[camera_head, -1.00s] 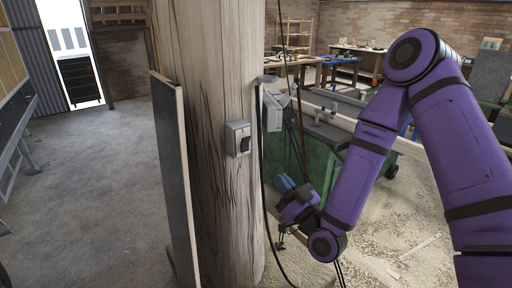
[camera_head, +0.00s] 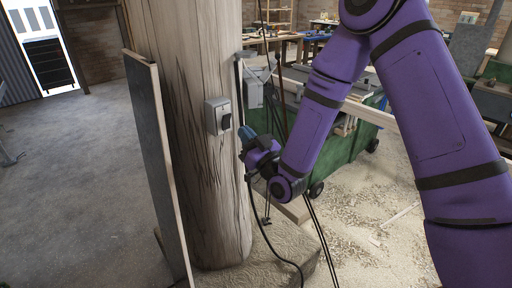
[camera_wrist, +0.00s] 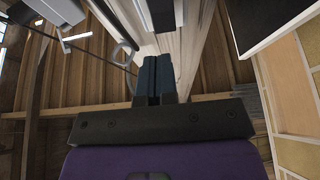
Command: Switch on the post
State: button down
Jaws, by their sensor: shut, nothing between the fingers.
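The post (camera_head: 180,60) is a thick, cracked wooden trunk left of centre in the head view. A grey switch box (camera_head: 217,115) with a dark rocker is fixed to its front. A dark and white part at the top of that view, beyond the fingertips, looks like the switch box (camera_wrist: 160,14). I cannot tell whether the fingers touch anything.
A dark board (camera_head: 160,170) leans at the post's left. A grey box (camera_head: 253,92) and hanging black cables are on the post's right side. The floor at left is clear.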

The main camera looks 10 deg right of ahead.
aim_at(230, 115)
jog(key=shift+x, duration=2.7)
jog(key=shift+r, duration=0.1)
jog(key=shift+w+a+r+g+h, duration=0.15)
jog(key=shift+r+g+h, duration=0.25)
jog(key=shift+g+h, duration=0.45)
jog(key=shift+w+a+r+g, duration=0.1)
jog(key=shift+r+g, duration=0.1)
jog(key=shift+g, duration=0.15)
